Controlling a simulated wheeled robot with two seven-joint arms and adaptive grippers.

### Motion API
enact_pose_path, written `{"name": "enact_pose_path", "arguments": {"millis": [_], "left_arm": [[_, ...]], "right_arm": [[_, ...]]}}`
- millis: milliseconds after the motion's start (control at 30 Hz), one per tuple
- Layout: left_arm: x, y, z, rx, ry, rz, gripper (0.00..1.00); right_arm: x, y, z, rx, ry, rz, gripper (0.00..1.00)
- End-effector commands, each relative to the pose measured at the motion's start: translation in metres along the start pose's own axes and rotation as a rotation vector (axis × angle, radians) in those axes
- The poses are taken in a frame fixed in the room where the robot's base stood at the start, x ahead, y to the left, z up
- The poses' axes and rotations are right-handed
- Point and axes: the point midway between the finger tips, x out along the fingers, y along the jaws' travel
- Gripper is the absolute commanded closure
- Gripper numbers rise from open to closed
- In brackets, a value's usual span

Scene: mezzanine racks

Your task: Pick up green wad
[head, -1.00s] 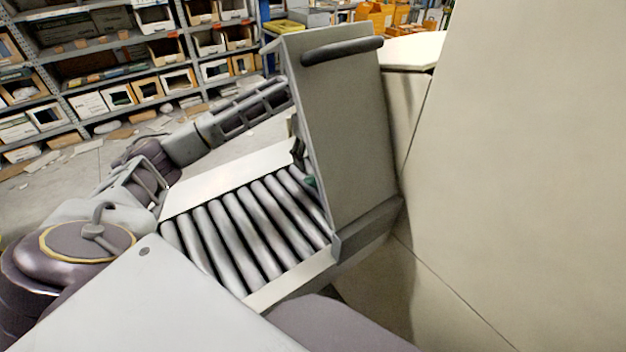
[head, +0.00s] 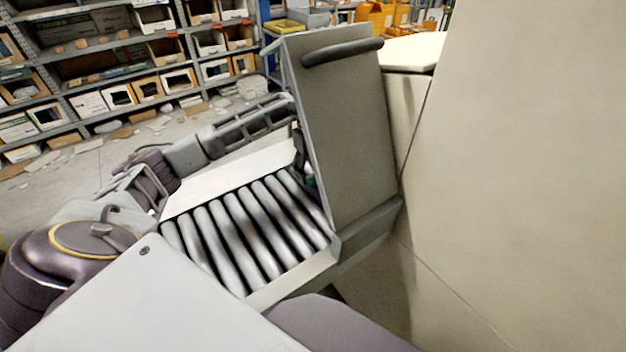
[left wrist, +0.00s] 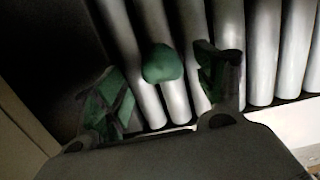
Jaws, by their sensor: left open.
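The green wad (left wrist: 163,64) is a small rounded lump on grey rollers in the left wrist view. My left gripper (left wrist: 160,82) is open, with its green-padded fingers on either side of the wad. A gap shows between the wad and each finger. In the head view the left gripper (head: 303,155) is mostly hidden behind a tall grey panel at the far end of the rollers. A small dark green patch shows there, and I cannot tell whether it is the wad or a finger pad. My right gripper is not in view.
The roller conveyor (head: 245,232) has pale side rails. The upright grey panel (head: 345,130) with a dark handle stands close beside my left gripper. A large beige surface (head: 530,150) fills the right. Shelves with bins (head: 130,90) stand behind, over a littered floor.

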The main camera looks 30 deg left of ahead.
Motion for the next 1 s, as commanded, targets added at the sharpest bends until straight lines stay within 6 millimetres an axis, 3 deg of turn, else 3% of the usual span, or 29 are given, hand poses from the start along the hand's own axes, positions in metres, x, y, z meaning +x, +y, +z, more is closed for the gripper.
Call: {"name": "enact_pose_path", "arguments": {"millis": [300, 767, 1000], "left_arm": [[0.024, -0.001, 0.0, 0.0, 0.0, 0.0, 0.29], [0.025, -0.001, 0.0, 0.0, 0.0, 0.0, 0.29], [0.025, -0.001, 0.0, 0.001, 0.0, 0.0, 0.57]], "right_arm": [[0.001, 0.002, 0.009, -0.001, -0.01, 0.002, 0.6], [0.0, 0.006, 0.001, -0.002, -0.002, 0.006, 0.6], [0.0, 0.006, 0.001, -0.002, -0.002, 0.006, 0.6]]}}
